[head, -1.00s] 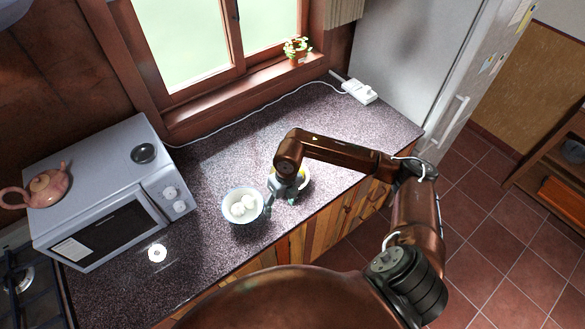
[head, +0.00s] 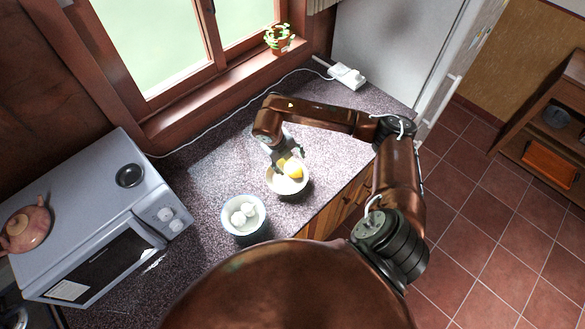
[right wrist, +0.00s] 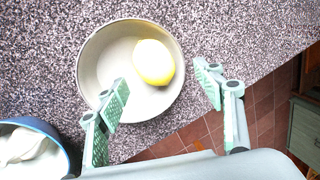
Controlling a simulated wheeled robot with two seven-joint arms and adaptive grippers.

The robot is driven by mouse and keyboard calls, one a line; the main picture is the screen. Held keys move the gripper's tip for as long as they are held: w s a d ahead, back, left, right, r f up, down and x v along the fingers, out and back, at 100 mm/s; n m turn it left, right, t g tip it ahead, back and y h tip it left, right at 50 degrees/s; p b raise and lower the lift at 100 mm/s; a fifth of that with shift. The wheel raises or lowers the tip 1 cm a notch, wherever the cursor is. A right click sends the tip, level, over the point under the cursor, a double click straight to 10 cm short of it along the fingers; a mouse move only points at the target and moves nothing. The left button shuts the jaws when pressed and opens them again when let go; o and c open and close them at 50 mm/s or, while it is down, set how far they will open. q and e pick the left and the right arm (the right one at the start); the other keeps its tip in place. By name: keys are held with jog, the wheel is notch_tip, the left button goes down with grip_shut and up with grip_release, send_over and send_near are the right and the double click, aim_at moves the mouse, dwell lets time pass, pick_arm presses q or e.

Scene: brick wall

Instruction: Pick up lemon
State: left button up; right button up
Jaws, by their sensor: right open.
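The yellow lemon (head: 294,169) lies in a pale bowl (head: 286,189) on the counter. In the right wrist view the lemon (right wrist: 153,62) rests at the right side of the bowl (right wrist: 95,50). My right gripper (head: 287,156) is over the bowl, just beyond the lemon in the head view. In the right wrist view my right gripper (right wrist: 163,90) is open, one finger over the bowl and the other past its right rim. The lemon lies ahead of the gap between the fingers, and nothing is held. My left gripper is out of view.
A second bowl (head: 244,233) with white eggs stands to the left of the lemon's bowl. A microwave (head: 100,215) with a teapot (head: 25,228) is at the left. A potted plant (head: 279,40) is on the window sill.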

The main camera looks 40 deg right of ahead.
aim_at(292, 168)
jog(key=x, duration=0.2)
jog(key=a+p+x, duration=0.1)
jog(key=x, duration=0.1)
jog(key=shift+d+f, duration=0.1)
jog(key=shift+f, duration=0.3)
jog(key=shift+d+f, duration=0.15)
jog(key=shift+f, duration=0.2)
jog(key=c, duration=0.6)
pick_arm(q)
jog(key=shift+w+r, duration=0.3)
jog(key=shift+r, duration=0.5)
pick_arm(e)
jog(key=c, duration=0.7)
